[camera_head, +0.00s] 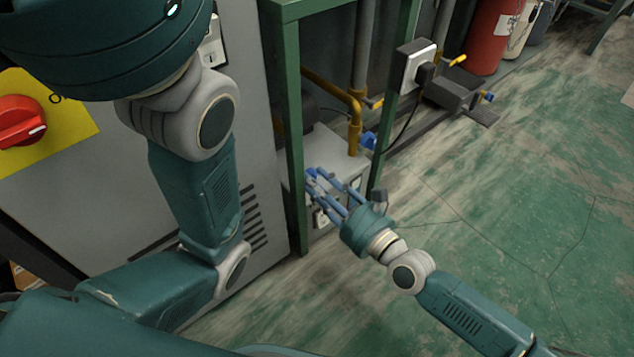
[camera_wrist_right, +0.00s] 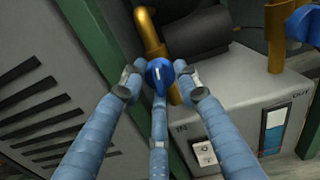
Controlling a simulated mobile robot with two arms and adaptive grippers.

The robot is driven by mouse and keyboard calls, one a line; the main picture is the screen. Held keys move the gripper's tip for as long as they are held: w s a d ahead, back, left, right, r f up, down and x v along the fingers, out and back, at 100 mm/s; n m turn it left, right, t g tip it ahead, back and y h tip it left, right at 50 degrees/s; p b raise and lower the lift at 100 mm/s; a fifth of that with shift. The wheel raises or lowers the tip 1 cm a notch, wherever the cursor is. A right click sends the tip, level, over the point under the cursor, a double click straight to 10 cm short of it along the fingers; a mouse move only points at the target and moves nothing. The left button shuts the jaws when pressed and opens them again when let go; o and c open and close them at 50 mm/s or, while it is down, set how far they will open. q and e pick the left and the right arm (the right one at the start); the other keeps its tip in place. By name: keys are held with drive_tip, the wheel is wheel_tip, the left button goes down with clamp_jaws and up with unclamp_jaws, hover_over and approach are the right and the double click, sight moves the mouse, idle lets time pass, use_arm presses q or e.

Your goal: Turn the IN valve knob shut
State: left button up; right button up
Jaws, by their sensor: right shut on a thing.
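The IN valve knob (camera_wrist_right: 160,74) is blue with a white line that runs nearly upright in the right wrist view. It sits at the bronze pipe above the IN label of the grey unit (camera_wrist_right: 238,100). My right gripper (camera_wrist_right: 160,80) is shut on this knob, with fingertips on its left and right sides and a third finger below.
Another blue knob (camera_wrist_right: 303,24) is on the OUT side, also seen in the head view (camera_head: 368,140). A green post (camera_head: 292,140) stands close left of my right gripper. A socket box (camera_head: 413,66) is above right. Open floor (camera_head: 500,200) lies to the right.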

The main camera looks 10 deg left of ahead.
drive_tip(key=o, duration=0.9)
drive_tip(key=shift+f, duration=0.25)
drive_tip(key=shift+s+d, duration=0.1)
drive_tip(key=v, duration=1.1)
drive_tip(key=shift+s+d, duration=0.3)
